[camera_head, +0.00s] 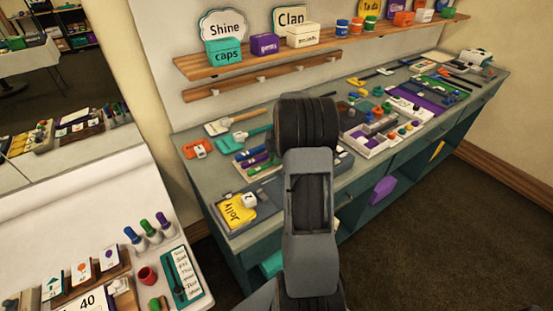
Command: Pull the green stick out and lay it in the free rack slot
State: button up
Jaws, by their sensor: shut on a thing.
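My arm fills the middle of the view and reaches over the workbench; my gripper is hidden behind its links, so what it holds cannot be seen. A shallow tray (240,174) left of my arm holds thin green and purple sticks (256,161) lying side by side. My arm covers the tray's right part. I cannot tell which of these is the task's green stick, nor make out a free rack slot.
The workbench (190,147) carries an orange item (198,148), a teal-handled tool (245,137), a yellow card (237,209) and a white parts tray (365,146). A shelf (190,68) with boxes hangs above. A white table (60,215) with markers stands at lower left. Floor at right is clear.

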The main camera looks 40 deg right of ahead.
dwell(0.4)
jog(key=o, duration=0.8)
jog(key=c, duration=0.3)
jog(key=shift+r, duration=0.1)
jog(key=shift+a+p+v, duration=0.25)
jog(key=shift+p+v, duration=0.6)
jog(key=shift+v, duration=0.45)
jog(key=shift+a+p+v, duration=0.3)
jog(key=shift+p+v, duration=0.5)
jog(key=shift+v, duration=0.5)
jog(key=shift+a+p+v, duration=0.25)
jog(key=shift+p+v, duration=0.6)
jog(key=shift+v, duration=0.4)
jog(key=shift+r, duration=0.15)
